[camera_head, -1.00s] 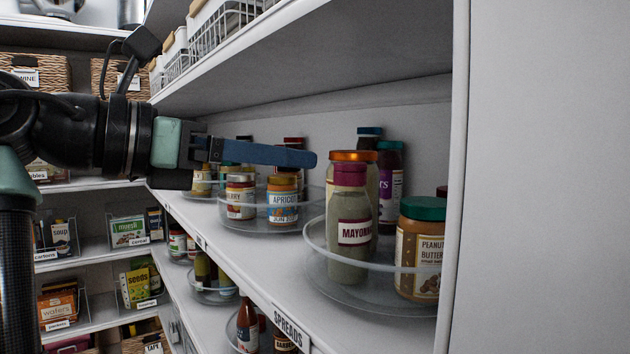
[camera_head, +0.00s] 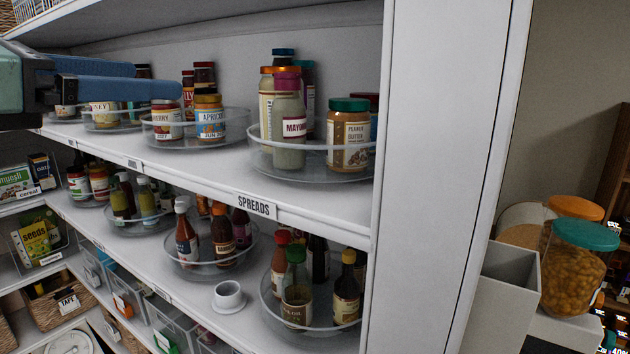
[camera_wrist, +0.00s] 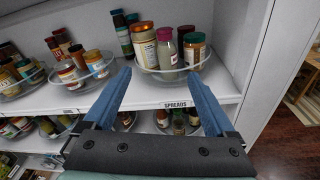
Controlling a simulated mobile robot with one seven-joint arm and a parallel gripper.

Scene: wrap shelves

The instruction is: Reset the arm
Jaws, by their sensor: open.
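My gripper (camera_wrist: 158,100) shows in the wrist view with its two blue fingers spread apart and nothing between them. In the head view it is at the upper left (camera_head: 115,80), reaching in from the left edge. It is in front of the upper shelf (camera_head: 215,165). Beyond the fingers in the wrist view, a clear turntable (camera_wrist: 172,74) holds a mayonnaise jar (camera_wrist: 166,50) and a peanut butter jar (camera_wrist: 194,48). The fingers appear apart from the jars. Most of the arm is out of view.
A white shelf end panel (camera_head: 430,180) stands right of the turntables. Lower shelves hold bottles on turntables (camera_head: 210,268), a white cup (camera_head: 228,296) and bins (camera_head: 165,322). At the right, a big jar with a teal lid (camera_head: 580,265) stands by a white box (camera_head: 503,290).

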